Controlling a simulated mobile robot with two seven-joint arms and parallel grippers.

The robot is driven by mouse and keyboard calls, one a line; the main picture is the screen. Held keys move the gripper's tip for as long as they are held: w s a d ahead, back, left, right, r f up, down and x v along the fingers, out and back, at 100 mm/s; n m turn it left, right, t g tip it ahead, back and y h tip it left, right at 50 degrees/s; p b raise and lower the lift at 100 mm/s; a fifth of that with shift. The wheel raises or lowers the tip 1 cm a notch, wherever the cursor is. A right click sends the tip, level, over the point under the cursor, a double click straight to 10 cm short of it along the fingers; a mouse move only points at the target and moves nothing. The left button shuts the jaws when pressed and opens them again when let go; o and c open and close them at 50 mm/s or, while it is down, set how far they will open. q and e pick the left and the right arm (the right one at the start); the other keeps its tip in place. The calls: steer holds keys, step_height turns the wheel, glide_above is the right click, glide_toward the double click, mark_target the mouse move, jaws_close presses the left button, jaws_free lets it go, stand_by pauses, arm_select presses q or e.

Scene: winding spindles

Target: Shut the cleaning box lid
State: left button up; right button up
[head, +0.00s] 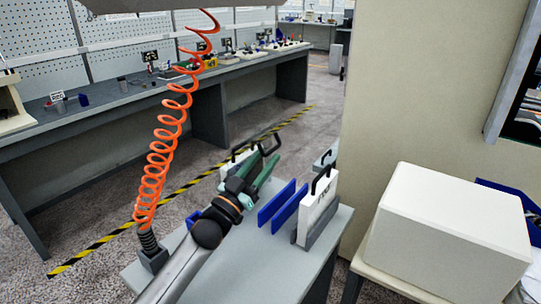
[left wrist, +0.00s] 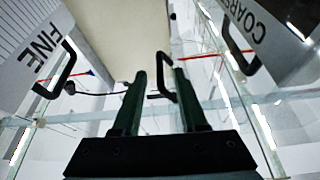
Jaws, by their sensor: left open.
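My left gripper (head: 262,160) is open above the grey bench, with its dark green fingers also in the left wrist view (left wrist: 160,85). A white upright panel marked FINE (head: 316,214) with a black handle stands to its right in the head view. It shows at the left of the left wrist view (left wrist: 40,50). A panel marked COARSE (left wrist: 250,25) with a black handle is at the right there; in the head view the gripper partly hides a similar pale panel (head: 228,168). A black hooked bar (left wrist: 165,92) appears between the fingers. I cannot tell which part is the lid.
Two blue plates (head: 283,208) stand between the gripper and the FINE panel. An orange coiled hose (head: 165,135) rises from the bench (head: 315,262) at left. A large white box (head: 450,225) is at right, beside a beige wall (head: 420,90). Floor lies beyond the bench.

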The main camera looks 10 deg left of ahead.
arm_select(q)
steer(key=shift+b+x, duration=0.35)
steer(key=shift+x, duration=1.1)
jaws_close()
stand_by(0.4)
